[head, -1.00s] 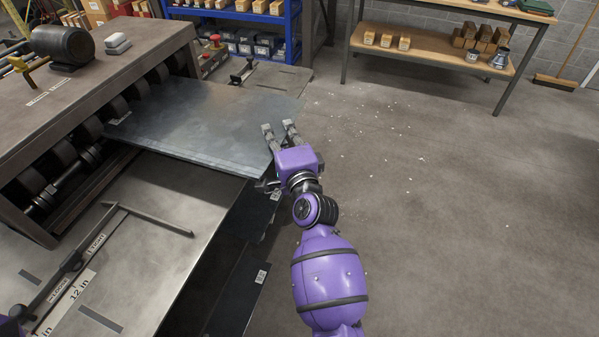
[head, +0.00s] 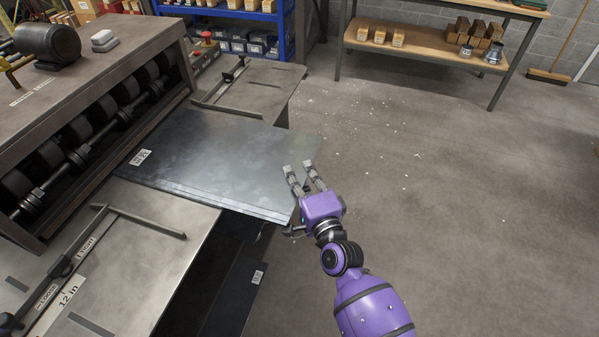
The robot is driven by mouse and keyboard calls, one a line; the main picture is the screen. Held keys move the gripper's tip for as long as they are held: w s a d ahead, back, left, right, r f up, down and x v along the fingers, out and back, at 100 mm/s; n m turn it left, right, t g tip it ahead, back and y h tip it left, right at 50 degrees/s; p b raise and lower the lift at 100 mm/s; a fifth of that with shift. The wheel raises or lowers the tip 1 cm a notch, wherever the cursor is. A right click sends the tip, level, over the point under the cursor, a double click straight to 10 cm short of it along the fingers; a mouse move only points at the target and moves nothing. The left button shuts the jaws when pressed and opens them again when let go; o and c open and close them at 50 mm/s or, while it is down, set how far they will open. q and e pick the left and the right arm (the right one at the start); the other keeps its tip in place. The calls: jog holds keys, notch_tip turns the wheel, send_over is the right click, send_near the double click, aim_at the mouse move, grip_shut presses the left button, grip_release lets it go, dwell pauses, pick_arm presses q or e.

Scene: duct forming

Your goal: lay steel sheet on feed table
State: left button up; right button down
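The steel sheet (head: 225,162) is a flat grey plate with a white label near its left end. It lies level in front of the rollers. Its near edge overlaps the feed table (head: 130,262), and its right part reaches past the table edge. I cannot tell whether it rests on the table or hangs just above it. The grip's underside is hidden. My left gripper is not in view.
The roller machine (head: 95,120) stands at the left, with a motor (head: 48,45) on top. A blue shelf (head: 240,14) and a wooden bench (head: 425,45) stand behind. The right floor is open.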

jog(key=shift+r, duration=0.25)
jog(key=shift+f, duration=0.2)
jog(key=c, duration=2.4)
grip_release()
jog(key=shift+f, duration=0.2)
jog(key=o, duration=0.4)
jog(key=shift+r, duration=0.1)
jog(key=shift+r, duration=0.25)
jog(key=b+v, duration=0.1)
jog(key=v, duration=1.1)
jog(key=shift+f, duration=0.1)
